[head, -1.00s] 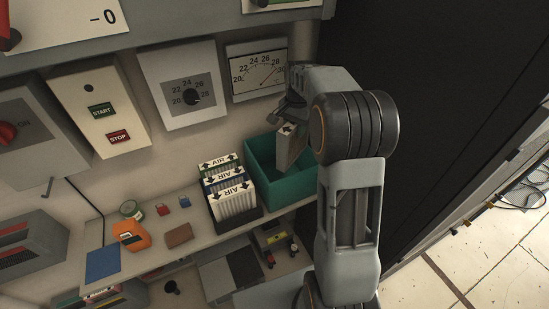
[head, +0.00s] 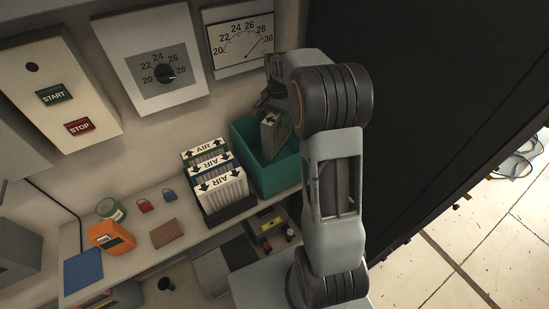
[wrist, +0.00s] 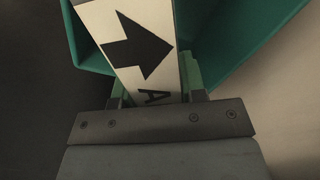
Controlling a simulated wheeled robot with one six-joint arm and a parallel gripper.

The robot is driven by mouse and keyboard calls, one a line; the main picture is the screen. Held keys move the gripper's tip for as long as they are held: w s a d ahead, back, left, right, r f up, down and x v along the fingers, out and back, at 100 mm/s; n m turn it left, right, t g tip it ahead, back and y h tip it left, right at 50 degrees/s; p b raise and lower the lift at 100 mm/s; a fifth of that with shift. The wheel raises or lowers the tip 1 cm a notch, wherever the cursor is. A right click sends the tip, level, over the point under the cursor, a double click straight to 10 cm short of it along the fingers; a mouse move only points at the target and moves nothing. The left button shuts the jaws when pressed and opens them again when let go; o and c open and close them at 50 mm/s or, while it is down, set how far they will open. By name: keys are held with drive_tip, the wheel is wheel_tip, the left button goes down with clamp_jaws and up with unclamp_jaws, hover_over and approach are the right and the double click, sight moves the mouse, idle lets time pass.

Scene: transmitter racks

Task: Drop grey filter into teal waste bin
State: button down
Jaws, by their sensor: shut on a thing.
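The grey filter (head: 269,132) is held in my gripper (head: 271,112), over the teal waste bin (head: 272,178). In the head view its lower part overlaps the bin's opening; how far it reaches inside is hard to tell. In the wrist view the filter (wrist: 135,42) shows a white edge with a black arrow and part of a letter, between my fingers (wrist: 157,100). The bin's teal walls (wrist: 235,45) show on both sides of it. My arm hides the bin's right side in the head view.
A dark holder with several upright AIR filters (head: 215,176) stands just left of the bin. Gauge panels (head: 238,40) hang on the wall behind.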

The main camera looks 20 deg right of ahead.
drive_tip(key=shift+f, duration=0.6)
drive_tip(key=c, duration=0.6)
unclamp_jaws()
drive_tip(key=shift+r, duration=0.1)
wheel_tip(320, 180, up, 14)
drive_tip(key=b, duration=0.1)
drive_tip(key=shift+f, duration=0.2)
